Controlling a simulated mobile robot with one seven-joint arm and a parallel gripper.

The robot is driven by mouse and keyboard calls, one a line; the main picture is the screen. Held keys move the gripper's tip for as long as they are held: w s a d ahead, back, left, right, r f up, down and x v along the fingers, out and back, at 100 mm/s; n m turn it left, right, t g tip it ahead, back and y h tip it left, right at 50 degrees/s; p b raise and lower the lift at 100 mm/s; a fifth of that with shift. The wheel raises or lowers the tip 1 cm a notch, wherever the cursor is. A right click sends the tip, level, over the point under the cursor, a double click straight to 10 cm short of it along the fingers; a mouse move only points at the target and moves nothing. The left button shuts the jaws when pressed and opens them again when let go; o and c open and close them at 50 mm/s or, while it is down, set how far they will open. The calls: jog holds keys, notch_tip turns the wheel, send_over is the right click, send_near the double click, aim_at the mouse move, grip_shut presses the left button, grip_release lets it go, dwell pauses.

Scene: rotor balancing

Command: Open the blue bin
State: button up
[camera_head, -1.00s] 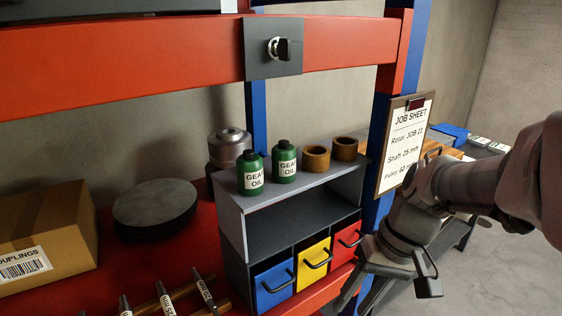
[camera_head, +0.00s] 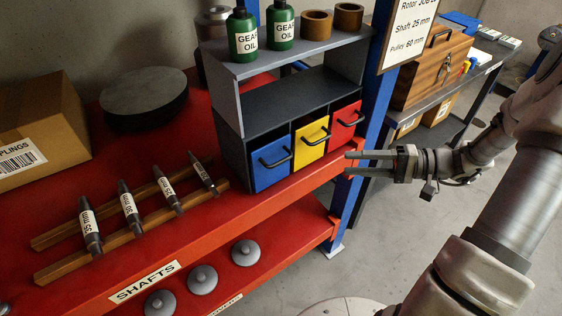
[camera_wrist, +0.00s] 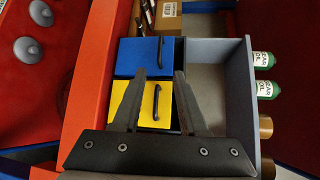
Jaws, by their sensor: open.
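The blue bin (camera_head: 271,170) is the left of three bins in the lower row of a grey shelf unit (camera_head: 233,150). Its front is flush with its neighbours and has a black bar handle (camera_head: 277,161). In the wrist view the blue bin (camera_wrist: 140,56) lies beyond the fingertips, with its handle upright in the picture. My gripper (camera_head: 347,163) is open and empty, to the right of the bins and apart from them. In the wrist view my gripper (camera_wrist: 159,75) has its fingers spread across the view of the yellow bin (camera_wrist: 155,102).
The yellow bin (camera_head: 312,143) and red bin (camera_head: 346,123) sit right of the blue one. Green oil bottles (camera_head: 242,36) stand on top. A blue rack post (camera_head: 374,135) rises near my gripper. Labelled shafts (camera_head: 130,205) lie on the red bench, left. The space before the bins is free.

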aim_at(281, 161)
jog(key=x, duration=1.7)
jog(key=shift+w+a+f+p, duration=0.1)
jog(key=shift+a+p, duration=0.05)
jog(key=shift+p, duration=0.2)
grip_shut()
dwell(0.5)
